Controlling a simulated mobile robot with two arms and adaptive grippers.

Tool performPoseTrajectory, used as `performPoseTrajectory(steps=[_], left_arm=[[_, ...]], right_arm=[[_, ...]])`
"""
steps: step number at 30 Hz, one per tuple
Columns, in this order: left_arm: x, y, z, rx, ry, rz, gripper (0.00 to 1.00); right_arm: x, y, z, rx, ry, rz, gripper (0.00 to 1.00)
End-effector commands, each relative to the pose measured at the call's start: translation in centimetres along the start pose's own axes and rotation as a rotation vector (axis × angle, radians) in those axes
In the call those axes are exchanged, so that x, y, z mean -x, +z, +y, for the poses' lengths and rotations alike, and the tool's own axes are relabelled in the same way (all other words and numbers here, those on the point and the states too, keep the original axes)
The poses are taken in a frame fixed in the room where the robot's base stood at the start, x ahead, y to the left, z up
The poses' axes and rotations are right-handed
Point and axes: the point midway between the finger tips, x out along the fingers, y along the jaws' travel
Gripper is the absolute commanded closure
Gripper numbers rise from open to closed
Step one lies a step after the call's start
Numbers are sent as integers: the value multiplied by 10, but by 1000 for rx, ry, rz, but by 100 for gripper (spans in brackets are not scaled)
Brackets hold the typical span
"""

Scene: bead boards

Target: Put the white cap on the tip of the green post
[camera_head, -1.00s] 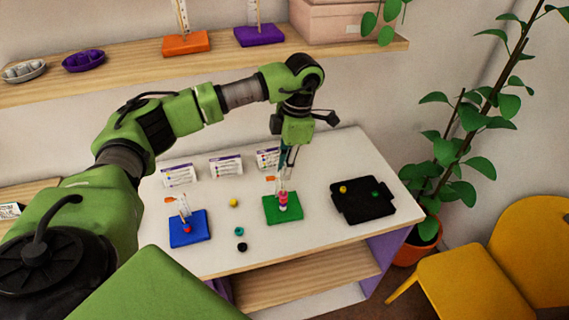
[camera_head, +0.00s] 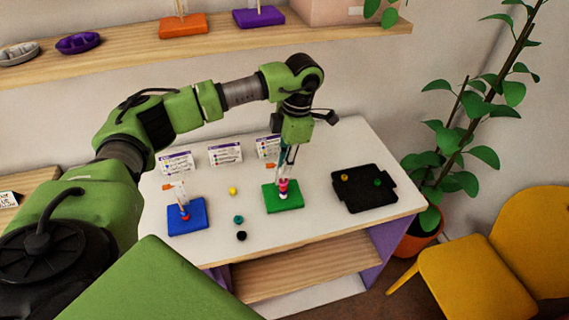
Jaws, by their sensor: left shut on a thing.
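The green board (camera_head: 291,200) lies on the white table, with an upright post carrying pink and pale beads (camera_head: 283,188). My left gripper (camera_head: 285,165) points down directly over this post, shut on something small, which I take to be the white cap. The cap itself is too small and too hidden by the fingers to make out. The tip of the post is also hidden there, so I cannot tell whether cap and tip touch. My right gripper is not in view.
A blue board (camera_head: 188,222) with a post stands at left. Loose yellow (camera_head: 233,191), teal (camera_head: 238,219) and black (camera_head: 241,236) beads lie between the boards. A black tray (camera_head: 365,200) with two beads is at right. Printed cards (camera_head: 225,153) stand behind.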

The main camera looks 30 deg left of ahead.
Motion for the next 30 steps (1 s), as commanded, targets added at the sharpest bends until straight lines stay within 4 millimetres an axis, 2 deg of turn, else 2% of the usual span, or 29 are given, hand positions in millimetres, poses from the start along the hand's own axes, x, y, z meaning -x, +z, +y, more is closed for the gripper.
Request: performPoseTrajectory(steps=[30], left_arm=[[-13,2,0,0,0,0,92]], right_arm=[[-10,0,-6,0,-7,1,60]])
